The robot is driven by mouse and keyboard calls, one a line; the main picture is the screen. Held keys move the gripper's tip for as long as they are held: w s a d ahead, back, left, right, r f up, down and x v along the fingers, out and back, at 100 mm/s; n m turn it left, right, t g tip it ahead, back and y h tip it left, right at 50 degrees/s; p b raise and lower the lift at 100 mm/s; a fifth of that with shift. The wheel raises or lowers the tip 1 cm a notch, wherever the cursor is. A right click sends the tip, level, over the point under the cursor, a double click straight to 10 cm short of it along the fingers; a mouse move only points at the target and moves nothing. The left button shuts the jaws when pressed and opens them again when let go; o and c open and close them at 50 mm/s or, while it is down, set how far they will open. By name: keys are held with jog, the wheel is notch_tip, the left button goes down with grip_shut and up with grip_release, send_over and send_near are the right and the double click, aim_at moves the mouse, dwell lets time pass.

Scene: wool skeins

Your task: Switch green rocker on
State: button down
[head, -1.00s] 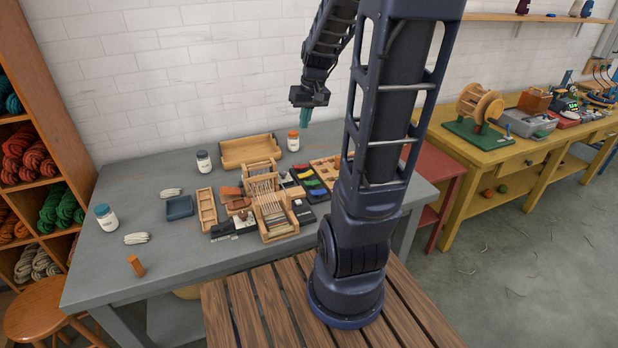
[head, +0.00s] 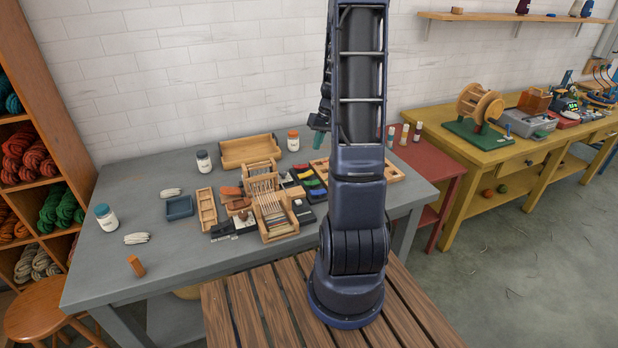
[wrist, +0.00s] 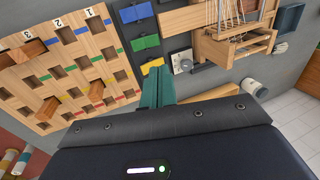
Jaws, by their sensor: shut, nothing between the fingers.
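The green rocker (wrist: 146,42) sits on a dark panel (wrist: 122,40) between a blue rocker (wrist: 137,13) and a yellow one (wrist: 152,64) in the wrist view. In the head view the green rocker (head: 313,183) is small, in the row of coloured rockers on the table. I cannot tell which way it is tipped. My gripper (wrist: 157,80) has teal fingers, shut and empty, apart from the rocker. In the head view my gripper (head: 319,138) hangs above the back of the table, partly behind my arm. The red rocker is not clear in the wrist view.
A wooden board with numbered slots and pegs (wrist: 72,66) lies left of the panel in the wrist view. A small wooden loom (wrist: 235,42) stands on its right. A grey knob plate (wrist: 182,62) is close to the fingers. Jars and a tray (head: 247,152) stand at the table's back.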

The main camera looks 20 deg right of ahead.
aim_at(307, 183)
jog(key=shift+w+d+f, duration=0.2)
jog(key=shift+d+f, duration=0.1)
jog(key=shift+f, duration=0.25)
jog(key=shift+w+d+f, duration=0.15)
jog(key=shift+d+f, duration=0.1)
jog(key=shift+f, duration=0.25)
jog(key=x, duration=1.4)
jog(key=shift+s+a+r, duration=0.1)
jog(key=shift+s, duration=0.05)
jog(key=shift+a+f, duration=0.2)
jog(key=shift+f, duration=0.1)
jog(key=shift+d, duration=0.15)
